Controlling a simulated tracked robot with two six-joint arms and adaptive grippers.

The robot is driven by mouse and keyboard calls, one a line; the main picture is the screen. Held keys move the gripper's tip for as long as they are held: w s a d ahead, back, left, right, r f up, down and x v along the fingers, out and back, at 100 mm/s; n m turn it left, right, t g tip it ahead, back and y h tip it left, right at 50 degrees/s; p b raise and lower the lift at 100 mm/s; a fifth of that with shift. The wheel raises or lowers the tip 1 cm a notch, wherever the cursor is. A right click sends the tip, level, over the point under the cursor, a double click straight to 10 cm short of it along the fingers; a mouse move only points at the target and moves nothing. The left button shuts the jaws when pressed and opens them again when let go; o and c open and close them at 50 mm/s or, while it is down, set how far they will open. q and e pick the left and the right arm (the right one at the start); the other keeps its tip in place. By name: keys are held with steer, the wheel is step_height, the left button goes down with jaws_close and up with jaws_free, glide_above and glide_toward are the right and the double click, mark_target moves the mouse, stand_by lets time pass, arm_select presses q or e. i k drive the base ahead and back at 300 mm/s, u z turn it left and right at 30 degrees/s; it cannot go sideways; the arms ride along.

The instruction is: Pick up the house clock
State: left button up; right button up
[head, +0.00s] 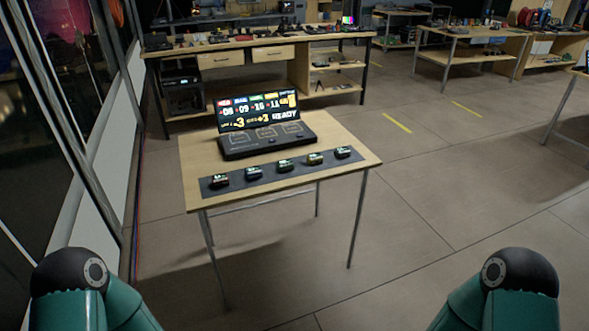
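A row of several small dark blocks lies on a dark strip (240,179) along the front of a small wooden table (345,147). They include a left end block (219,181), a middle block (285,165) and a right end block (343,152), each with a small marking on top. Behind them stands a black device with a lit screen (258,111) showing coloured labels, numbers and "READY". I cannot tell which thing is the house clock. Only teal links of my two arms show at the bottom corners; neither gripper is in view.
A long workbench (250,54) with shelves and equipment stands behind the small table. Further tables (470,42) are at the back right. A windowed wall is at the left. The tiled floor (440,205) right of the small table is clear.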

mark_target(344, 152)
steer(key=u, duration=0.1)
steer(key=i, duration=0.95)
steer(key=z, duration=0.2)
steer(key=k, duration=0.95)
steer(key=u, duration=0.15)
steer(key=i, duration=0.9)
steer(key=z, duration=0.05)
